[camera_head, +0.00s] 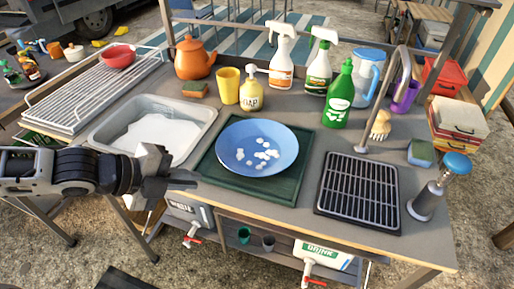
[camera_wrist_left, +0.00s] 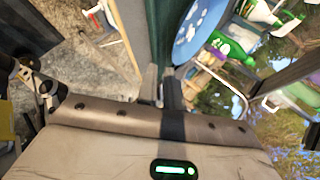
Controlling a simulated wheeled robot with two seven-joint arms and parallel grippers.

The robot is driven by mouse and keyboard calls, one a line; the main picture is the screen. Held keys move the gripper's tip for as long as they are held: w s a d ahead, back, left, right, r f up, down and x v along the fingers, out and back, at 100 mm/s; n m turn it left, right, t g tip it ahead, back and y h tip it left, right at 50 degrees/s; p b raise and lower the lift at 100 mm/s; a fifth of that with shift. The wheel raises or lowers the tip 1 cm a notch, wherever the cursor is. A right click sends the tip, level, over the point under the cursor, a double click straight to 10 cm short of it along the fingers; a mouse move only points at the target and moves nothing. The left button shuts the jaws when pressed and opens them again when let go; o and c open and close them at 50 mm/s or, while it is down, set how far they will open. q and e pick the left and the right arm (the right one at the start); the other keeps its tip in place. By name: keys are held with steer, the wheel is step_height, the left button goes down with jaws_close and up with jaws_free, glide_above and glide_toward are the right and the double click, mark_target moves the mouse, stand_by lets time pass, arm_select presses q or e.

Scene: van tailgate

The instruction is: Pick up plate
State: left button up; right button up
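The blue plate (camera_head: 283,133) rests on a dark green mat (camera_head: 223,178) at the middle of the counter, with several white foam-like blobs on it. In the left wrist view, part of the plate (camera_wrist_left: 192,32) shows at the top, beyond the fingers. My left gripper (camera_head: 190,181) is at the mat's front left corner, left of the plate and apart from it. Its two fingers (camera_wrist_left: 162,90) show in the wrist view with a narrow gap between them and nothing held. My right gripper is in neither view.
A sink (camera_head: 150,128) with white foam lies left of the mat. A yellow cup (camera_head: 229,85), soap bottle (camera_head: 252,92) and green bottle (camera_head: 338,98) stand behind the plate. A black drain rack (camera_head: 359,193) is to its right. The counter's front edge is close.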

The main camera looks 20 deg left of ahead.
arm_select(q)
steer(key=w+a+r+m+t, duration=0.1)
steer(key=a+r, duration=0.3)
steer(key=a, duration=0.1)
glide_toward(236, 160)
steer(key=shift+p+x, duration=0.85)
steer(key=shift+x, duration=1.65)
jaws_close()
steer(key=shift+r, duration=0.1)
